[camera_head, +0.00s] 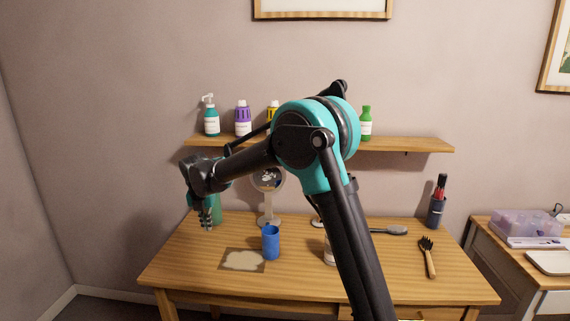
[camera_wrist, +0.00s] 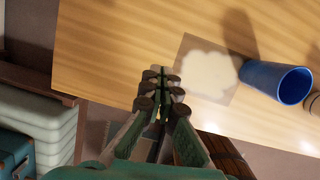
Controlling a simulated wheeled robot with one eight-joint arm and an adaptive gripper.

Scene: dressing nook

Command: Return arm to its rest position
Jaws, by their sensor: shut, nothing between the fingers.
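My gripper (camera_head: 207,222) hangs from the teal and black arm over the left part of the wooden table (camera_head: 190,250). Its fingers point down and are closed together with nothing between them. In the wrist view my gripper (camera_wrist: 163,85) shows its fingertips close together near the table's edge. The arm reaches left from the column and is bent at the elbow. It hides part of the shelf and the table's middle.
A blue cup (camera_head: 271,243) stands beside a mat with a pale patch (camera_head: 230,267). A round mirror (camera_head: 268,182), a hairbrush (camera_head: 390,230), a fork-shaped tool (camera_head: 429,260) and a dark holder (camera_head: 436,212) are on the table. Bottles line the wall shelf (camera_head: 420,145).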

